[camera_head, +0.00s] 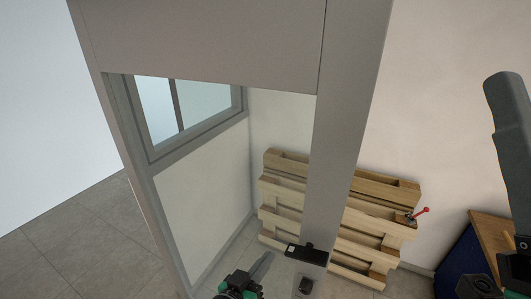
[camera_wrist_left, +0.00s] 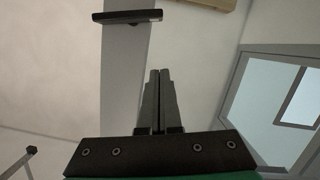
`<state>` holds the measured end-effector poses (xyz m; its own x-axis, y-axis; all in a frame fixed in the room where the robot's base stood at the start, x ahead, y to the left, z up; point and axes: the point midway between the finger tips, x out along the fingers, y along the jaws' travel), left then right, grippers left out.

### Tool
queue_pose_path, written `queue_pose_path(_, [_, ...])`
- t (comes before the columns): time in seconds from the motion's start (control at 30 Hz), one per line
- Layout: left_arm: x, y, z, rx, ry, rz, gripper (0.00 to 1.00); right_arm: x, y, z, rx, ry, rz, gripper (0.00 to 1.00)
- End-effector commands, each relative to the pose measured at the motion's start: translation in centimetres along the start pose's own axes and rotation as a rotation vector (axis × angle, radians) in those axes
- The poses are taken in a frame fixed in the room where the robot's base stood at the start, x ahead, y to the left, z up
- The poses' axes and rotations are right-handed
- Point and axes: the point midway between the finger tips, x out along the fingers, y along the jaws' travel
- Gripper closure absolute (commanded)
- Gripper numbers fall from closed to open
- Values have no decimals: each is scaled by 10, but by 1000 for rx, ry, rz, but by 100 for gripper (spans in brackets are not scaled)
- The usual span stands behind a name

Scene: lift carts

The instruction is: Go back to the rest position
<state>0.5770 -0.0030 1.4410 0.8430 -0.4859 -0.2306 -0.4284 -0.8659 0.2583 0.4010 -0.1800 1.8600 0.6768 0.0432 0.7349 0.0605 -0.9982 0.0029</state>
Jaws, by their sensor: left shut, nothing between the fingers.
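My left gripper (camera_head: 268,257) is low in the middle of the head view, beside the grey post of the lift frame. In the left wrist view its two fingers (camera_wrist_left: 160,72) stand side by side, shut, with nothing between them. A long dark grey piece that looks like my right gripper's finger (camera_head: 508,115) rises at the right edge of the head view, close to the camera. It is cut off by the edge, so its opening does not show. Neither gripper is seen touching anything.
The grey post (camera_head: 340,140) carries a black bracket (camera_head: 307,254), also in the left wrist view (camera_wrist_left: 127,17). Behind it a wooden pallet (camera_head: 285,195) leans on the wall, near a red-handled part (camera_head: 421,211). A wood-topped blue cabinet (camera_head: 492,232) stands right. A window (camera_head: 205,105) is at left.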

Motion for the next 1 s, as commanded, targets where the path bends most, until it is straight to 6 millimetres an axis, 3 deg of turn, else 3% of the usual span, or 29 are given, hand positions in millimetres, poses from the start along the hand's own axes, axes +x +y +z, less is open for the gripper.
queue_pose_path(0.07, [-4, -11, -28, 6, 48, -18, 100, 0, 0, 0, 0, 0, 0, 50])
queue_pose_path(0.13, [-16, -16, -68, 29, 128, -32, 100, 0, 0, 0, 0, 0, 0, 50])
queue_pose_path(0.27, [-63, -23, -168, 116, 346, -84, 100, 0, 0, 0, 0, 0, 0, 50])
queue_pose_path(0.4, [-143, -16, -264, 224, 606, -157, 100, 0, 0, 0, 0, 0, 0, 50])
queue_pose_path(0.5, [-211, -4, -316, 296, 792, -212, 100, 0, 0, 0, 0, 0, 0, 50])
queue_pose_path(0.6, [-271, 11, -345, 349, 946, -260, 100, 0, 0, 0, 0, 0, 0, 50])
queue_pose_path(0.7, [-313, 23, -356, 378, 1050, -291, 100, 0, 0, 0, 0, 0, 0, 50])
queue_pose_path(0.83, [-335, 28, -358, 389, 1102, -318, 100, 0, 0, 0, 0, 0, 0, 50])
queue_pose_path(1.0, [-334, 26, -358, 383, 1100, -322, 100, 0, 0, 0, 0, 0, 0, 50])
